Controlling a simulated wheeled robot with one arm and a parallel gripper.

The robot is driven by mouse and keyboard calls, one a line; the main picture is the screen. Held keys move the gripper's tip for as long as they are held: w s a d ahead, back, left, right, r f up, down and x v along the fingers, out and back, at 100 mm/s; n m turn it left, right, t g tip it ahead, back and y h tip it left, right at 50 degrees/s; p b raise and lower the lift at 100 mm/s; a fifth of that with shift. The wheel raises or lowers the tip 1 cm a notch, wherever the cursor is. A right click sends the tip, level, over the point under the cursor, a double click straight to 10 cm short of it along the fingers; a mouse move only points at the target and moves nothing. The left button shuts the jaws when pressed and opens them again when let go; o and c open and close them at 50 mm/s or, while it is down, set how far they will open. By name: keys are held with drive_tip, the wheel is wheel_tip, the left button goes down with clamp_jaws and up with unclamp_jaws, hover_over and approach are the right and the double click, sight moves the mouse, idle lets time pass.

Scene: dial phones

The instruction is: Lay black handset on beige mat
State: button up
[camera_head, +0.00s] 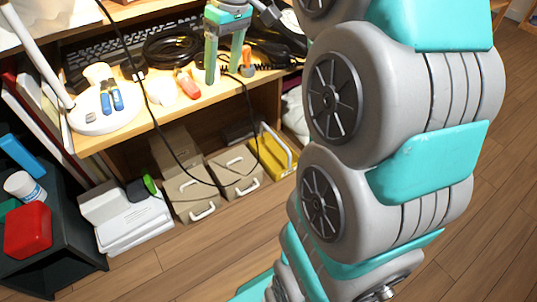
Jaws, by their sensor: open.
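My gripper (222,76) is open over the wooden desk, its two teal fingers pointing down with nothing visible between them. Black objects and cables (268,47) lie just right of the fingers. A black handset may be among them, but I cannot tell its outline. No beige mat can be made out apart from the pale wooden desktop (205,102). My arm hides the desk's right side.
A coiled black cable (172,48) and a keyboard (100,62) lie at the back. A white lamp base (92,122) holds blue-handled pliers (117,100). A red-and-white item (188,84) sits left of the gripper. A loose cable hangs over the front edge. Beige boxes (190,192) stand below.

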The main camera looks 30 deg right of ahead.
drive_tip(key=s+a+f+m+g, duration=0.1)
drive_tip(key=s+f, duration=0.4)
drive_tip(key=s, duration=0.3)
drive_tip(key=s+a+f+m+g+h, duration=0.1)
drive_tip(key=s+a+f, duration=0.1)
drive_tip(key=s+f, duration=0.4)
drive_tip(key=s+a+f+m+g+h, duration=0.1)
drive_tip(key=s+f, duration=0.4)
drive_tip(key=s, duration=0.7)
drive_tip(key=shift+a+f+m, duration=0.25)
drive_tip(key=shift+a+m, duration=0.35)
drive_tip(key=shift+a, duration=0.05)
